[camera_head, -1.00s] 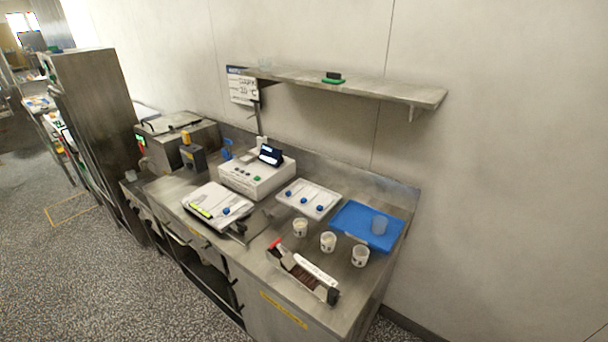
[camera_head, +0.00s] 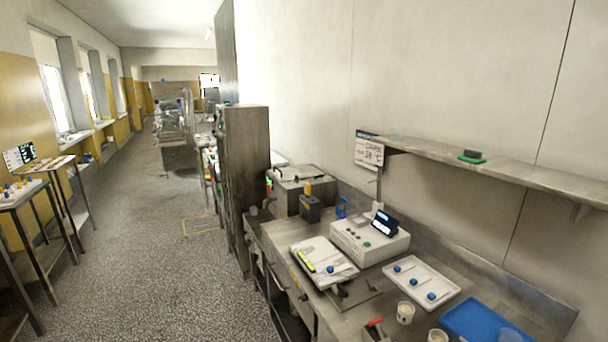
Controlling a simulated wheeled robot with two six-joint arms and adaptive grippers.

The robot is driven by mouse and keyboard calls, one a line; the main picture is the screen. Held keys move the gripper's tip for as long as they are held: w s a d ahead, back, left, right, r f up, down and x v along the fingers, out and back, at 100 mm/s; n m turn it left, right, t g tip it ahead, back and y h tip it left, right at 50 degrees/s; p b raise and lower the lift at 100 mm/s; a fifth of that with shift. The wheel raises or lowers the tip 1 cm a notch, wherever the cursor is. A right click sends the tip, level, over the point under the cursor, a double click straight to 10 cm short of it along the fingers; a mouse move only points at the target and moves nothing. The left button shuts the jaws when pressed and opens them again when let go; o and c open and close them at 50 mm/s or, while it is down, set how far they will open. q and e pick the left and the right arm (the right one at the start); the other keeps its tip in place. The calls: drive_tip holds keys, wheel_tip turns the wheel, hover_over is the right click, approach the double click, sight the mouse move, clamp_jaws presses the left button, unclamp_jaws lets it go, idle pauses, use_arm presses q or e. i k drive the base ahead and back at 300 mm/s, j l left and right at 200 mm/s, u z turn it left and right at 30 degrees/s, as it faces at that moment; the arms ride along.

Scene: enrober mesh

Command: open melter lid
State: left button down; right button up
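A boxy stainless steel unit (camera_head: 289,200), which looks like the melter, stands at the far left end of the steel counter. Its flat lid (camera_head: 303,176) lies on top and appears closed, with a dark handle or edge along it. A small green-lit panel shows on its left side. A dark grey block with a yellow top (camera_head: 310,207) stands in front of it and covers part of its front. Neither of my grippers is in view.
A tall steel cabinet (camera_head: 246,165) stands just left of the unit. The counter holds a white scale-like device (camera_head: 368,240), a white tray (camera_head: 420,283), a blue tray (camera_head: 485,322) and cups (camera_head: 405,312). A shelf (camera_head: 480,168) hangs above. The speckled floor (camera_head: 150,270) at left is open.

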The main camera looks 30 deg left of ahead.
sight(305, 171)
drive_tip(key=i+j+u, duration=0.15)
drive_tip(key=j+u, duration=0.3)
drive_tip(key=i+j+u, duration=0.15)
drive_tip(key=u, duration=0.35)
drive_tip(key=i+j+u, duration=0.15)
drive_tip(key=i+u, duration=0.15)
drive_tip(key=u, duration=0.15)
